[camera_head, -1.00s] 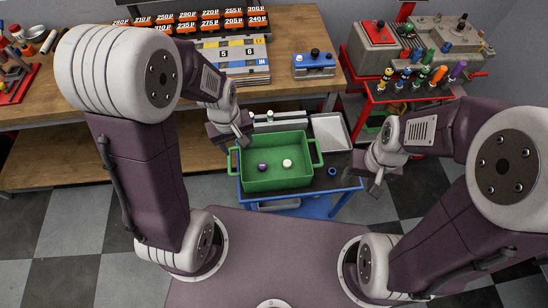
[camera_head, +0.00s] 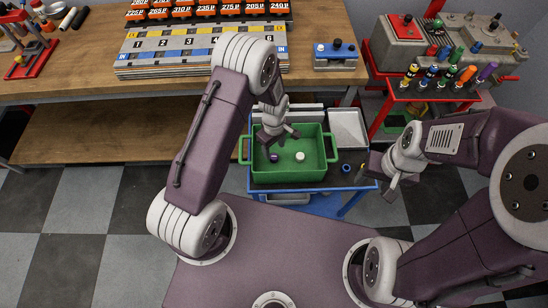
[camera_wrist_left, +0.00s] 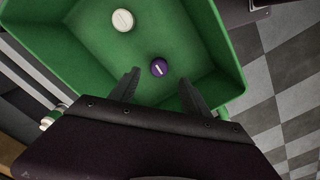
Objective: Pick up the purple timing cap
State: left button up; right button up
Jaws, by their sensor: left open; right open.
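The purple timing cap (camera_head: 274,157) lies on the floor of the green bin (camera_head: 330,180), left of a white cap (camera_head: 299,156). In the left wrist view the purple cap (camera_wrist_left: 159,68) is a small round piece with a white mark on top, and the white cap (camera_wrist_left: 122,20) lies apart from it. My left gripper (camera_head: 277,146) is open above the bin, and in the left wrist view its fingers (camera_wrist_left: 158,92) straddle the line toward the purple cap, which sits just beyond the tips. My right gripper (camera_head: 390,188) is open and empty, right of the bin.
The bin stands on a blue cart (camera_head: 352,205) beside a grey tray (camera_head: 348,128). A wooden bench (camera_head: 60,75) with a numbered board (camera_head: 150,60) is behind. A red cart (camera_head: 380,112) with several coloured-handled tools stands at right.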

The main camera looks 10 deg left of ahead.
aim_at(274, 156)
pick_arm(q)
jog(key=shift+w+f+p, duration=0.1)
jog(key=shift+f+p, duration=0.2)
jog(key=shift+f, duration=2.5)
grip_shut()
